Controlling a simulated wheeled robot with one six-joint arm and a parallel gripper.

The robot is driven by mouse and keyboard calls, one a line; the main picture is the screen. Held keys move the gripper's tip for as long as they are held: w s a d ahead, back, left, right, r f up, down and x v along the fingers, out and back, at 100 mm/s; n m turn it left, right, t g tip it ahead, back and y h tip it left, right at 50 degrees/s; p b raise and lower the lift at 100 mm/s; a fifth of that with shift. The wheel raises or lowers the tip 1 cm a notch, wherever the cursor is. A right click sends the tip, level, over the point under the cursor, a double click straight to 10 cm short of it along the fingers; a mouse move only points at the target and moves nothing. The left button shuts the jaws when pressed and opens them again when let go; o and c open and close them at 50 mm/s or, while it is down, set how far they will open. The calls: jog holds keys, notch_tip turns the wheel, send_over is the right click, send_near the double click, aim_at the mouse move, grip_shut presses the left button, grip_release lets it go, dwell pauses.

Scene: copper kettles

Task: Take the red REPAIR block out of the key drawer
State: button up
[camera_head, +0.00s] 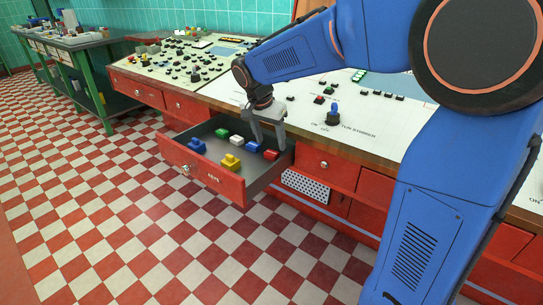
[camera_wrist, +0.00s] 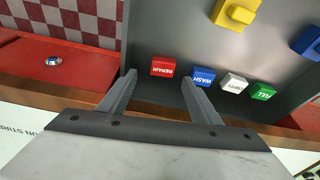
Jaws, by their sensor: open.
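The red REPAIR block (camera_wrist: 163,67) lies on the grey floor of the open key drawer (camera_head: 203,174), at its right end in the head view (camera_head: 271,155). Its label reads upside down in the wrist view. My gripper (camera_wrist: 159,78) is open and empty. In the wrist view its fingertips lie to either side of the red block's position, with the block showing just beyond them. I cannot tell how high the tips are above the drawer floor. The blue WASH block (camera_wrist: 203,76) sits close by, just past the right fingertip.
A white block (camera_wrist: 234,82) and a green FILL block (camera_wrist: 263,92) continue the row. A yellow piece (camera_head: 231,161) and a blue piece (camera_head: 197,145) stand nearer the drawer front. The control desk (camera_head: 225,88) overhangs the drawer's back. Checkered floor (camera_head: 100,215) in front is clear.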

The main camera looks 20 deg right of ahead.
aim_at(271, 153)
jog(key=shift+a+x, duration=0.15)
jog(key=shift+x, duration=1.15)
jog(key=shift+a+x, duration=0.1)
jog(key=shift+x, duration=1.15)
jog(key=shift+c, duration=0.6)
jog(key=c, duration=1)
